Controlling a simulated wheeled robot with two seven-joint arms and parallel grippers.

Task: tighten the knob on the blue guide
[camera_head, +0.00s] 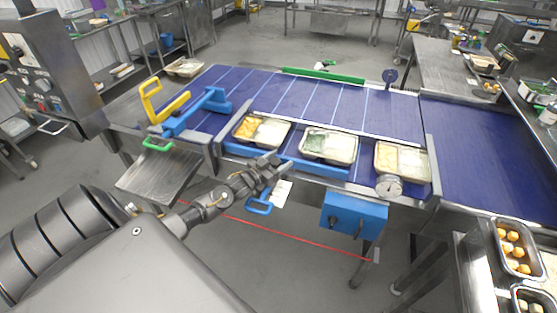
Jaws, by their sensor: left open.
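A blue guide rail (314,170) runs along the front edge of the conveyor, below the food trays. A separate blue bracket (196,113) lies across the belt's left end, beside a yellow handle (160,104). I cannot make out for certain which knob belongs to the guide. My left gripper (279,172) is open in front of the conveyor's front edge, close to the blue rail in the picture. Nothing shows between its fingers, and I cannot tell whether it touches the rail. My right gripper is not in view.
Several food trays (328,145) line the belt's near edge, with a round gauge (389,186) at the right. A blue box (353,214) and a blue loop handle (258,206) hang below. A green handle (158,145) sits at left. The belt's middle (310,105) is clear.

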